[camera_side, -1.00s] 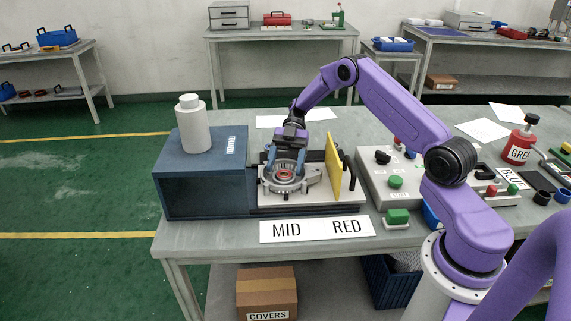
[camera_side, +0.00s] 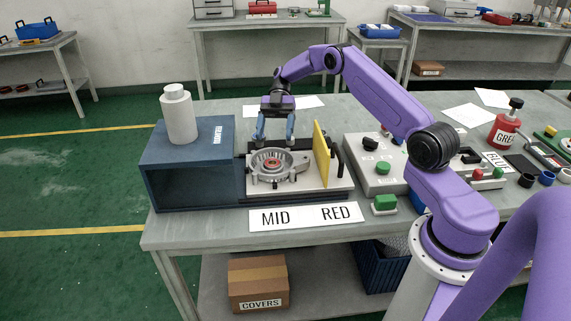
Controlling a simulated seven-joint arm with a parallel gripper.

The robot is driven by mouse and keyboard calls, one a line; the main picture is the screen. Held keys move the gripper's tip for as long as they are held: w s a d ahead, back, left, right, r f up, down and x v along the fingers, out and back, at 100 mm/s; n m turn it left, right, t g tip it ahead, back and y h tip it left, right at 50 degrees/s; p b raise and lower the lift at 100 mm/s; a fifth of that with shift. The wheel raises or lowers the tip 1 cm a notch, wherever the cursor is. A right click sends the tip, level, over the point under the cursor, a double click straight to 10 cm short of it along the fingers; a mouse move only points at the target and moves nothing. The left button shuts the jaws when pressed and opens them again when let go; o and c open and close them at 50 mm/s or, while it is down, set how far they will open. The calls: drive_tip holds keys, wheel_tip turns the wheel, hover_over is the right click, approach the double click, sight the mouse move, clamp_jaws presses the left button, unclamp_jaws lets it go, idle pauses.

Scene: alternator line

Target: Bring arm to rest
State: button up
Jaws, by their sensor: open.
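My gripper (camera_side: 275,138) hangs fingers down over the back of the work fixture, its two blue fingers apart and nothing seen between them. Just in front of and below it, a grey metal alternator housing (camera_side: 292,165) with a reddish centre lies on the light fixture plate (camera_side: 300,183). The gripper looks clear of the housing, though the exact gap is hard to tell from this side. My purple arm arches from its base at the right across the bench.
A yellow plate (camera_side: 321,155) stands upright right of the housing. A blue open-fronted box (camera_side: 188,182) with a white bottle (camera_side: 178,118) on top is at left. A grey button box (camera_side: 378,170) and a red can (camera_side: 504,132) are at right. A "MID RED" sign (camera_side: 305,217) lies in front.

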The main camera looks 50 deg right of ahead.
drive_tip(key=s+a+r+m+h, duration=0.3)
drive_tip(key=s+a+r+h, duration=0.1)
drive_tip(key=s+a, duration=0.35)
drive_tip(key=s+a+r+m+h, duration=0.3)
drive_tip(key=s+a+r+h, duration=0.1)
drive_tip(key=s+a, duration=0.4)
drive_tip(key=s+d+m+t+h, duration=0.2)
drive_tip(key=s+m+t, duration=0.2)
drive_tip(key=s, duration=1.5)
drive_tip(key=t, duration=0.2)
drive_tip(key=shift+s+f+t, duration=0.3)
drive_tip(key=shift+f, duration=0.05)
